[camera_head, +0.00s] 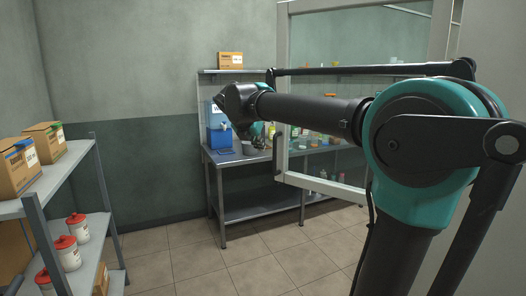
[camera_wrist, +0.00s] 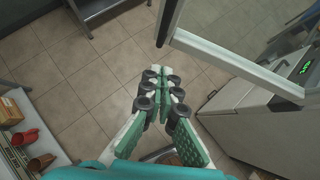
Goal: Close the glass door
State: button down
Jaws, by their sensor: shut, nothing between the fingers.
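The glass door (camera_head: 283,50) stands open in the head view, a pale metal frame around a clear pane. My arm crosses in front of its middle. A dark handle (camera_head: 276,163) shows on its left edge. In the wrist view, the door's frame (camera_wrist: 240,67) runs from the upper middle toward the right, ahead and to the right of my gripper (camera_wrist: 163,78). My gripper is shut and empty, with its green and black fingers together over the floor. A gap shows between it and the frame. In the head view my gripper is small and partly hidden behind my wrist.
A metal table (camera_head: 233,158) with a blue container (camera_head: 219,137) and bottles stands by the back wall. A shelf (camera_head: 48,186) with boxes and red-lidded jars is at left. A white cabinet (camera_wrist: 238,118) with a green display is at right in the wrist view. Tiled floor between is clear.

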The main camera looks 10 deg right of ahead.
aim_at(274, 159)
jog(key=x, duration=0.4)
jog(key=r+x, duration=0.1)
jog(key=x, duration=0.3)
jog(key=w+x, duration=0.1)
jog(key=x, duration=0.2)
jog(key=shift+w+d+f, duration=0.1)
jog(key=shift+w+d, duration=0.25)
jog(key=shift+d, duration=0.2)
jog(key=shift+w+d, duration=0.25)
jog(key=shift+w, duration=0.1)
